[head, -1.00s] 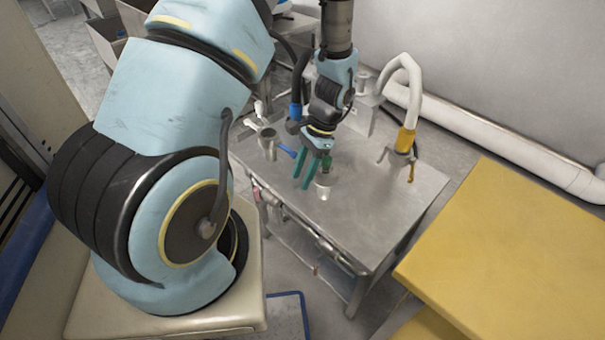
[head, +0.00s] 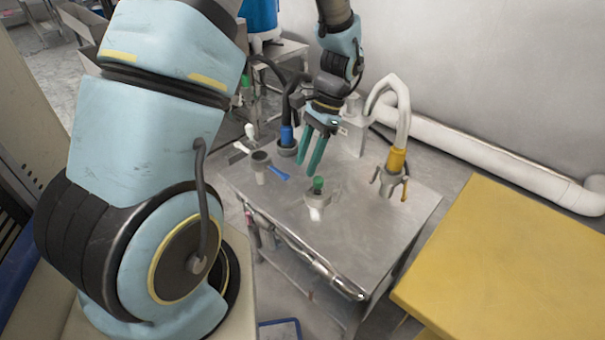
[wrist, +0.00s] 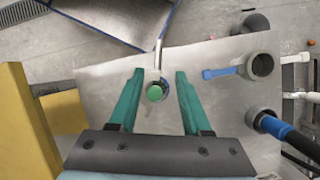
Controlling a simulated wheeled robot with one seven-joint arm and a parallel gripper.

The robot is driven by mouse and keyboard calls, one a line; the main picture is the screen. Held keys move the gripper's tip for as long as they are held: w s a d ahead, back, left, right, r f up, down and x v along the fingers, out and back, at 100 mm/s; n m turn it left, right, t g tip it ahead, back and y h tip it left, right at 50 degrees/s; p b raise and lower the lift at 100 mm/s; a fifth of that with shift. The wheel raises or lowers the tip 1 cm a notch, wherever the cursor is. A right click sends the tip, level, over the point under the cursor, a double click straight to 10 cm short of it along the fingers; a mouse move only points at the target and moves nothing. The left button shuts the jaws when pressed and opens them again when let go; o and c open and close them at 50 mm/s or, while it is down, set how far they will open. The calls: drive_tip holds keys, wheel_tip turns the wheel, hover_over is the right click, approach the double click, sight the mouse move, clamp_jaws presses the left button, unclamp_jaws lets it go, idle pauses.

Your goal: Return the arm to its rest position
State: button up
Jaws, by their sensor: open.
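My gripper (head: 312,152) has two teal fingers and hangs above the metal table (head: 345,245), open and empty. A small metal cup-like piece with a green knob (head: 318,186) stands on the table below and slightly right of the fingers in the head view. In the wrist view the green knob (wrist: 155,93) shows between the two spread fingers, apart from both. My light-blue arm reaches over the table from the left.
A grey cup with a blue handle (head: 261,165) stands at the table's left side. A blue-collared hose (head: 287,138) is behind it. A white hose with a yellow collar (head: 396,158) stands at the right. A yellow surface (head: 500,255) lies at the lower right.

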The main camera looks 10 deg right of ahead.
drive_tip(key=shift+r, duration=0.2)
idle(0.3)
drive_tip(key=s+a+r+n+t+h, duration=0.1)
drive_tip(key=a+r+n+t+h, duration=0.1)
drive_tip(key=a+r+n, duration=0.3)
drive_tip(key=s+a+r+n+t+h, duration=0.1)
drive_tip(key=a+r+n, duration=0.4)
drive_tip(key=a, duration=0.7)
drive_tip(key=n+h, duration=0.1)
drive_tip(key=n, duration=0.1)
drive_tip(key=shift+s+a+r+n+t, duration=0.15)
drive_tip(key=shift+a+r+n+t, duration=0.2)
drive_tip(key=shift+r+n+t, duration=0.05)
